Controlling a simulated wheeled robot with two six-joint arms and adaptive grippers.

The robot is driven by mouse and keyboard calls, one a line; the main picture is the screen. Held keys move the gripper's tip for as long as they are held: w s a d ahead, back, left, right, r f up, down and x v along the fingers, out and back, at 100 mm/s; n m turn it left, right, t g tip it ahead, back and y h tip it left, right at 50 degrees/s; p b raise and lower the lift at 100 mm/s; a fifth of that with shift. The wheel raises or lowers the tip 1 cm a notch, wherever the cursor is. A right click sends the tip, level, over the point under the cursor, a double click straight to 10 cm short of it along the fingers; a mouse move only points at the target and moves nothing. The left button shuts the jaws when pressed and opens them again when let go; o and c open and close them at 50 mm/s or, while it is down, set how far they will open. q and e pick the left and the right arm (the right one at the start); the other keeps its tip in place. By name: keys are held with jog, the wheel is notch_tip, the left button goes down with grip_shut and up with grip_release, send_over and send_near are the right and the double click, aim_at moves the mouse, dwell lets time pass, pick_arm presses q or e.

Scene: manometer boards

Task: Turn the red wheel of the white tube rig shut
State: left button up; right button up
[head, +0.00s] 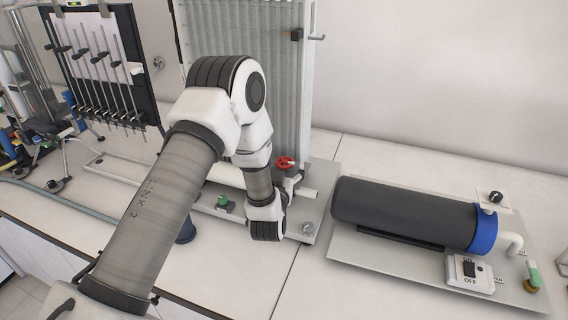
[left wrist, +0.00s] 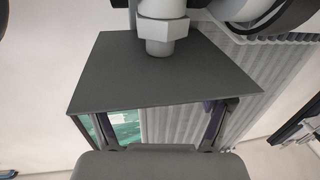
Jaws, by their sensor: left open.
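The red wheel (head: 285,162) sits on a valve at the lower right of the white tube rig (head: 285,75), on its grey base plate. My left arm crosses in front of the rig, and its wrist hangs just left of and below the wheel. The fingers of my left gripper cannot be made out in the head view. In the left wrist view the left gripper (left wrist: 158,130) shows two spread fingers with nothing held between them. Ribbed tubes (left wrist: 170,120) show behind the fingers. The red wheel is not visible in that view. My right gripper is not in view.
A green knob (head: 223,201) stands on the rig's base, left of my wrist. A dark cylinder rig (head: 405,212) with a switch box (head: 470,272) is at the right. A manometer board (head: 100,60) stands at the back left. Some bench below the rig is clear.

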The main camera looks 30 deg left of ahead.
pick_arm(q)
jog(key=shift+s+d+r, duration=0.1)
jog(key=shift+r, duration=0.05)
jog(key=shift+s+d+r, duration=0.1)
jog(key=shift+s, duration=0.1)
jog(key=c, duration=1.2)
jog(key=shift+o, duration=0.2)
jog(key=shift+m+t+h, duration=0.3)
jog(key=shift+m+h, duration=0.1)
jog(key=shift+h, duration=0.2)
jog(key=m+h, duration=0.1)
jog(key=h, duration=0.1)
jog(key=a+m+t+h, duration=0.1)
jog(key=m+h, duration=0.1)
jog(key=h, duration=0.1)
jog(key=shift+s+r+p, duration=0.1)
jog(key=shift+p, duration=0.3)
jog(key=m+h, duration=0.2)
jog(key=h, duration=0.1)
jog(key=m+g+h, duration=0.1)
jog(key=m+h, duration=0.2)
jog(key=h, duration=0.1)
jog(key=shift+a, duration=0.15)
jog(key=shift+f+h, duration=0.2)
jog(key=shift+h, duration=0.1)
